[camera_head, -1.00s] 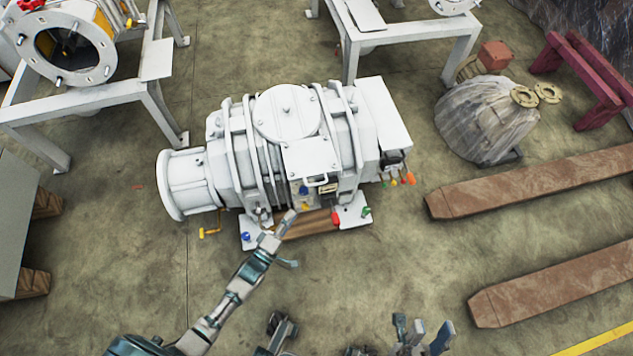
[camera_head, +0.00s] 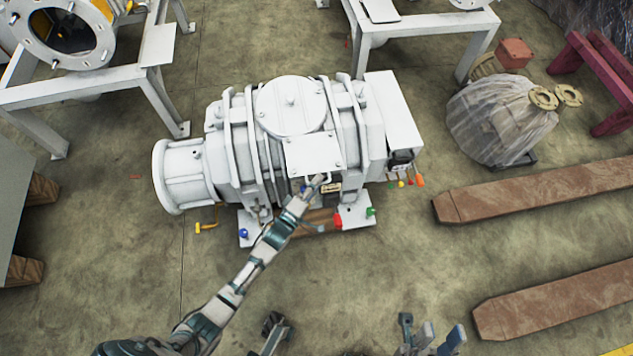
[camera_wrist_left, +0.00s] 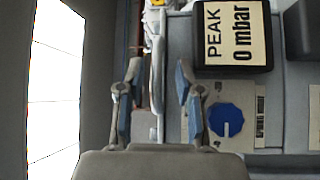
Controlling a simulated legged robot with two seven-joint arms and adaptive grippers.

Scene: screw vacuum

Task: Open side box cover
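The white side box cover (camera_head: 313,152) sits on the front of the white vacuum pump (camera_head: 225,160), with a small handle (camera_head: 327,181) at its lower edge. My left gripper (camera_head: 317,186) is at this edge, close to the handle. In the left wrist view my left gripper (camera_wrist_left: 157,75) is open, its two fingers apart. A pale narrow bar shows between them, perhaps the handle; contact cannot be told. A blue knob (camera_wrist_left: 226,119) and a gauge labelled "PEAK 0 mbar" (camera_wrist_left: 232,35) lie right of the fingers. My right gripper (camera_head: 429,332) is open and empty at the bottom.
Red, yellow and green fittings stick out at the pump's lower right. A yellow valve handle (camera_head: 205,227) is at its lower left. Brown beams (camera_head: 540,190) and a wrapped bundle (camera_head: 500,118) lie right. White frames (camera_head: 90,90) stand behind.

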